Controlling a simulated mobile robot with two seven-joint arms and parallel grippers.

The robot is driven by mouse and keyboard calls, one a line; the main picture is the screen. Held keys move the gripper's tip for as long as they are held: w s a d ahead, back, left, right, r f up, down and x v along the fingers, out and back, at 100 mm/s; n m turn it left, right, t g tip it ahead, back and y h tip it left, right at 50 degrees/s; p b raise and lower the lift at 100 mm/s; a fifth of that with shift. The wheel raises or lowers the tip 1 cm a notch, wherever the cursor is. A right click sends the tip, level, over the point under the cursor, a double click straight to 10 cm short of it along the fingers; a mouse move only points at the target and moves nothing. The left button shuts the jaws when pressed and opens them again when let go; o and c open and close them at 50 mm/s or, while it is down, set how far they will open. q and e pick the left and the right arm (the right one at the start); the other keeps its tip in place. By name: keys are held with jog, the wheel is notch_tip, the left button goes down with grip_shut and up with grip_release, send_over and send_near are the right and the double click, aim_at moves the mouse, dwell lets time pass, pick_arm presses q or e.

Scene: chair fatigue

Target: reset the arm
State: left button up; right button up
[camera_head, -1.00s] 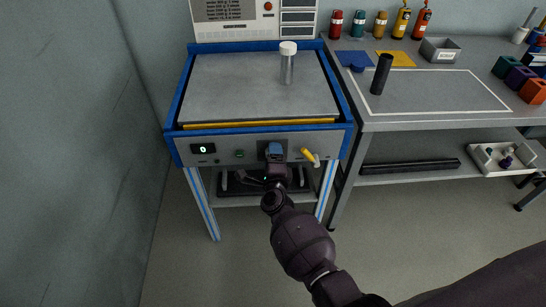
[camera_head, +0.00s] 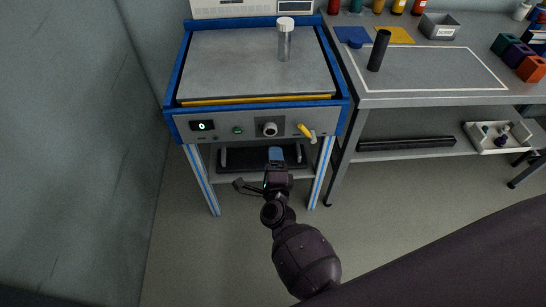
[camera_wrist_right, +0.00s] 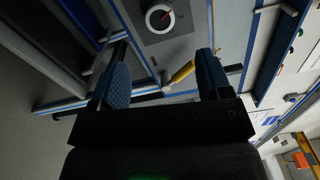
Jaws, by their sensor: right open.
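My right gripper (camera_head: 276,155) is in front of the blue-framed machine (camera_head: 171,88), a little below its round knob (camera_head: 269,129) in the head view. In the right wrist view the two blue ridged fingers of the gripper (camera_wrist_right: 163,68) stand apart with nothing held between them. The knob also shows there (camera_wrist_right: 160,19), beyond the fingers and apart from them. A yellow-handled lever (camera_head: 306,131) sits right of the knob on the front panel; it also shows in the wrist view (camera_wrist_right: 182,73). My left gripper is not in view.
A clear capped cylinder (camera_head: 285,43) stands on the machine's top plate. The grey workbench (camera_head: 420,101) at right holds a black cylinder (camera_head: 378,50), coloured blocks (camera_head: 518,56) and a grey bin (camera_head: 439,26). A white tray (camera_head: 497,137) is on its lower shelf. Floor in front is open.

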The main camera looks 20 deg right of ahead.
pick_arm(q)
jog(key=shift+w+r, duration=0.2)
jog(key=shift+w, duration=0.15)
pick_arm(e)
jog(key=w+a+r+n+y, duration=0.1)
jog(key=a+r+n+y, duration=0.3)
jog(key=n, duration=0.5)
jog(key=s+d+n+g+y+p, duration=0.1)
jog(key=s+d+n+y, duration=0.25)
jog(key=n, duration=0.45)
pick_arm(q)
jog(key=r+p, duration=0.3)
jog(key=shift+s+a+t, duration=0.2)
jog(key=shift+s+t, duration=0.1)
pick_arm(e)
jog(key=s+d+f+n+g+h, duration=0.1)
jog(key=s+d, duration=0.4)
jog(key=s, duration=0.7)
jog(key=s+d+f+n+g+h, duration=0.1)
jog(key=s+d+n+g, duration=0.3)
jog(key=s, duration=0.9)
jog(key=shift+s+d+n, duration=0.15)
jog(key=shift+d+n, duration=0.6)
jog(key=shift+n, duration=0.35)
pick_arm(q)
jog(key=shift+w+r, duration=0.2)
pick_arm(e)
jog(key=shift+h, duration=0.25)
